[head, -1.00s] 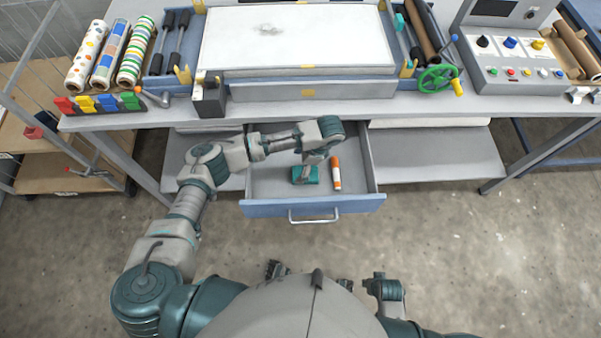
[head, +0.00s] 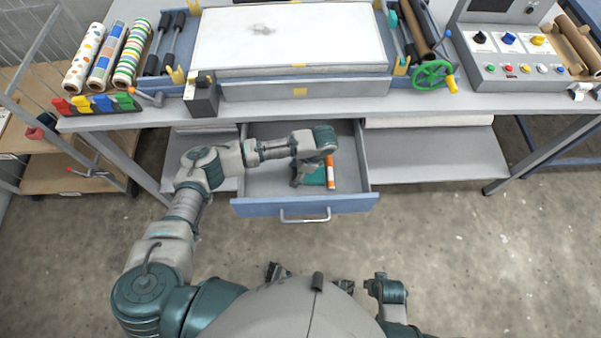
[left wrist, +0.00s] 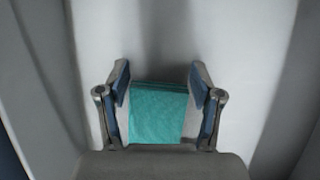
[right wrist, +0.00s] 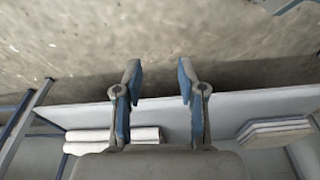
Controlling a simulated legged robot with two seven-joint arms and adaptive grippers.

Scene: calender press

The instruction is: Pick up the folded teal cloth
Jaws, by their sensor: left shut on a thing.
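The folded teal cloth (head: 316,177) lies in the open drawer. The left wrist view shows the cloth (left wrist: 158,115) between the two fingers of my left gripper (left wrist: 158,76). That gripper is shut on the cloth, down inside the drawer. In the head view my left wrist covers part of the cloth and most of the gripper. My right gripper (right wrist: 159,76) is open and empty, away from the drawer, with bare floor and the bench's underside behind it.
An orange and white marker (head: 329,174) lies in the drawer just right of the cloth. The drawer (head: 345,205) sits pulled out under the bench, with walls around my left gripper. Lower shelves (head: 435,150) flank it. The floor in front is clear.

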